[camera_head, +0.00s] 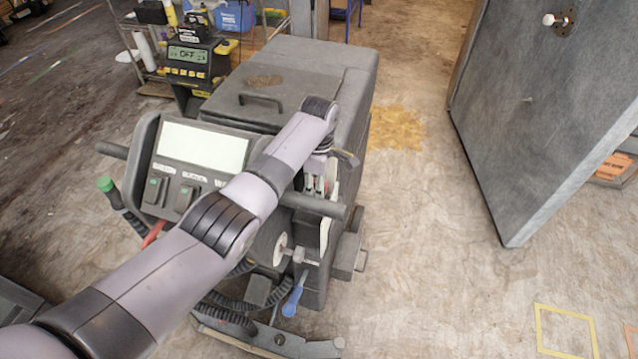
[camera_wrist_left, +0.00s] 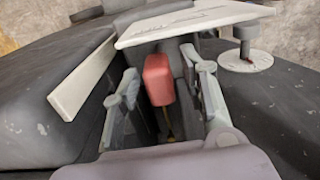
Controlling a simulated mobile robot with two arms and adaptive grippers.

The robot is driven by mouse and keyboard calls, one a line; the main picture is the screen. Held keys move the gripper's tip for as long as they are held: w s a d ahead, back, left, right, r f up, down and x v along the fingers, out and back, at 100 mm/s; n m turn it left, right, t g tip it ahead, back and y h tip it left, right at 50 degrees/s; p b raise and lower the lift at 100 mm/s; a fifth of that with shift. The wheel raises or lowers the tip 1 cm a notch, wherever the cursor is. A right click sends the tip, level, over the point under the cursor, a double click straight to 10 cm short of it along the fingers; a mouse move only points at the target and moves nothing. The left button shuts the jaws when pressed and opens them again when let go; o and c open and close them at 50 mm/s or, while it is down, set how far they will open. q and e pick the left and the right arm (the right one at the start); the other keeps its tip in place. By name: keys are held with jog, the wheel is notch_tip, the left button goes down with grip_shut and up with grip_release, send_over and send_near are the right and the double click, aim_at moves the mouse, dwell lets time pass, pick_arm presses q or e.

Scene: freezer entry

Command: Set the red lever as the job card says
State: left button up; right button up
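The red lever's block-shaped knob (camera_wrist_left: 158,80) shows in the left wrist view, standing in a dark slot on a thin stem. My left gripper (camera_wrist_left: 161,72) is open around it, one finger on each side, with a visible gap at both. In the head view my left arm reaches across the grey machine (camera_head: 290,75), and the left gripper (camera_head: 318,182) points down at its right side. Small red parts show between the fingers there, mostly hidden. A pale plate (camera_wrist_left: 190,22) with faint, unreadable marks lies beside the slot. My right gripper is out of view. No readable job card shows.
The machine carries a blank pale screen (camera_head: 202,146), a green-tipped lever (camera_head: 106,185), another red handle (camera_head: 154,233) and a blue handle (camera_head: 293,300). A display reading OFF (camera_head: 187,54) stands behind. A large grey door (camera_head: 545,110) is at right, with clear floor between.

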pick_arm(q)
jog(key=shift+c, duration=0.2)
grip_shut()
jog(key=shift+r, duration=0.1)
dwell(0.5)
